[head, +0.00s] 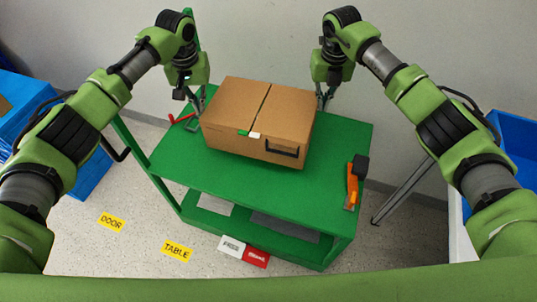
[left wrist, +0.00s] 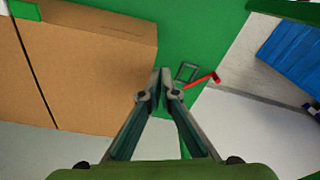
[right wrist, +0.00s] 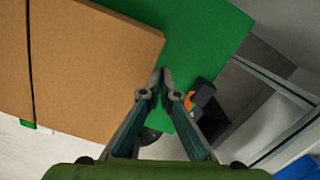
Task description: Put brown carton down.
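The brown carton (head: 262,112) is in the middle of the green cart top (head: 235,178), turned slightly, with a black handle and a green and white label on its front. I cannot tell whether its underside rests fully on the top. My left gripper (head: 200,107) is at the carton's left side; in the left wrist view its fingertips (left wrist: 160,74) are together beside the carton (left wrist: 90,60). My right gripper (head: 322,107) is at the right side; its fingertips (right wrist: 161,74) are together beside the carton (right wrist: 95,70). Nothing shows between either pair of fingers. Contact with the carton is unclear.
An orange and black tool (head: 354,182) lies at the cart top's right edge. A red-handled item (head: 183,119) is near the left edge. The top's front strip is clear. Blue bins (head: 90,172) stand left, another blue bin (head: 513,145) right. Floor signs lie in front.

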